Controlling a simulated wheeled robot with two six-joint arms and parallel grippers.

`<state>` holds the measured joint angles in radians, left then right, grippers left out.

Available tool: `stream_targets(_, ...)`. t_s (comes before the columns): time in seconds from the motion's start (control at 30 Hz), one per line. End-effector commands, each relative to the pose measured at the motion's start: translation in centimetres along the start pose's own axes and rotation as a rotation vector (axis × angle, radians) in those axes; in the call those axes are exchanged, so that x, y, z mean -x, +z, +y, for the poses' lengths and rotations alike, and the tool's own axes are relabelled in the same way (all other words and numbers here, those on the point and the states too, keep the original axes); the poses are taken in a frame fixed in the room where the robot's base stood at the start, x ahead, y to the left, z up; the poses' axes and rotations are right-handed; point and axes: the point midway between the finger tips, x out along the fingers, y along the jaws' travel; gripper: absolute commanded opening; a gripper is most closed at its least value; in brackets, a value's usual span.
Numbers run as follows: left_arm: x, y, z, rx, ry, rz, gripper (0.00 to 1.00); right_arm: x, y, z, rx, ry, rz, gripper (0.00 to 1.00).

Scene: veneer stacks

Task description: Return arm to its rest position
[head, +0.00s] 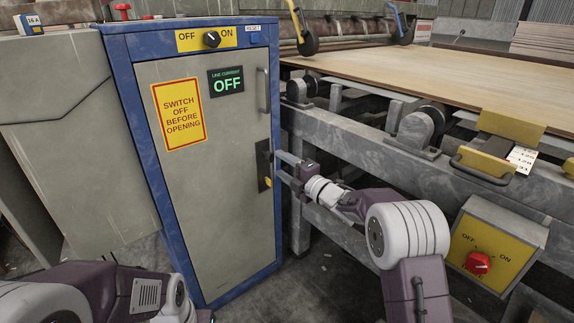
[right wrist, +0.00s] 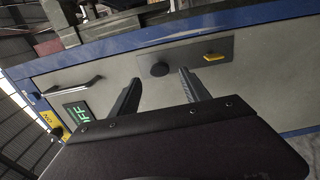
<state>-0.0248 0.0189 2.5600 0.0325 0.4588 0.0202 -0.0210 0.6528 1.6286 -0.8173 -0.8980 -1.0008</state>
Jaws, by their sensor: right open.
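My right gripper (head: 283,169) is in front of the latch plate on the right side of the cabinet door. In the right wrist view its two fingers (right wrist: 163,88) are apart with nothing between them. A black round knob (right wrist: 159,69) and a yellow tab (right wrist: 213,57) are on the plate beyond them; I cannot tell whether the fingers touch the plate. The grey door (head: 215,220) in its blue frame looks shut. My left arm comes in at the bottom left, with its gripper out of view.
The cabinet carries an OFF/ON switch (head: 212,40) and a display reading OFF (head: 227,82). A grey machine frame (head: 350,160) with a veneer sheet (head: 450,70) stands close on the right. A yellow box with a red knob (head: 478,263) is at the lower right.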

Motion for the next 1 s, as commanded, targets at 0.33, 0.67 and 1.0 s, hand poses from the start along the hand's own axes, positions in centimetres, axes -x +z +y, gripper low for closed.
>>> stream_targets(0.33,0.5,-0.1,0.0,0.0,0.0,0.0,0.55,2.3,0.0,0.0,0.001,0.0,0.0,0.55)
stream_targets(0.67,3.0,-0.3,0.1,0.0,0.0,0.0,0.55,2.5,-0.5,5.4,0.03,0.04,0.006,0.55)
stream_targets(1.0,10.7,-1.1,0.2,0.0,0.0,0.0,0.55,15.5,1.6,6.3,-0.622,-0.283,-0.525,0.55)
